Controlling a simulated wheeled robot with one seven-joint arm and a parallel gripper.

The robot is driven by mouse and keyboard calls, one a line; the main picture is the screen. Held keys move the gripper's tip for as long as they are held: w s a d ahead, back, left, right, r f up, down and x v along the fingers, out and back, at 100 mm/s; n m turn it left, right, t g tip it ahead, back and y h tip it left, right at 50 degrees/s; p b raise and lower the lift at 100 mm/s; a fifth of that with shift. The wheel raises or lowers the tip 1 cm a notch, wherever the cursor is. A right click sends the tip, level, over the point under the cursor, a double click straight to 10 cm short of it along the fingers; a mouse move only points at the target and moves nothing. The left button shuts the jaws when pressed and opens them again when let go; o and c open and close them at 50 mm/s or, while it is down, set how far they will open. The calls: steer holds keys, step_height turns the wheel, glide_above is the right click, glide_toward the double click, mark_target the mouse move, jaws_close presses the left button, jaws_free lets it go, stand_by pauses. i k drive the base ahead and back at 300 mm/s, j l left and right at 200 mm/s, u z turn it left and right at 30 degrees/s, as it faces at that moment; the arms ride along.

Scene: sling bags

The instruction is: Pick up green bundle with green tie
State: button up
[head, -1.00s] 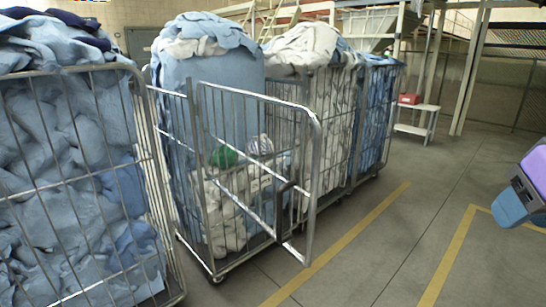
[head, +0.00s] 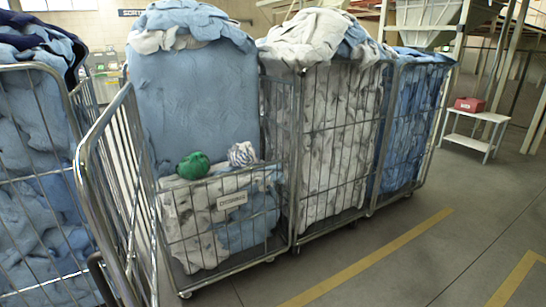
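The green bundle (head: 193,165) is a small, rounded, knotted-looking bag. It lies on top of the grey and blue cloth in the lower front of an open-fronted wire cart (head: 222,205), left of centre. Its tie is too small to make out. A white and blue striped bundle (head: 241,154) lies just to its right, apart from it. A tall blue cloth stack stands behind both. My gripper is not in view.
The cart's wire door (head: 118,195) is swung open toward me on the left. Full laundry carts stand on both sides. A white bench (head: 472,130) with a red box (head: 469,105) is at right. The floor at front right is clear, with yellow lines.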

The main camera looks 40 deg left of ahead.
mark_target(197, 165)
steer(key=i+j+u, duration=0.1)
steer(key=i+u, duration=0.3)
steer(key=i, duration=0.2)
steer(key=i+l+u, duration=0.1)
steer(key=i+u, duration=0.25)
steer(key=i, duration=0.3)
steer(key=i+l+u, duration=0.25)
steer(key=i+u, duration=0.15)
steer(key=i, duration=0.2)
steer(key=i+j+u, duration=0.15)
steer(key=i+u, duration=0.55)
steer(key=u, duration=0.2)
steer(key=i+u, duration=0.45)
steer(key=i+l+u, duration=0.2)
steer(key=u, duration=0.25)
steer(key=i+u, duration=0.55)
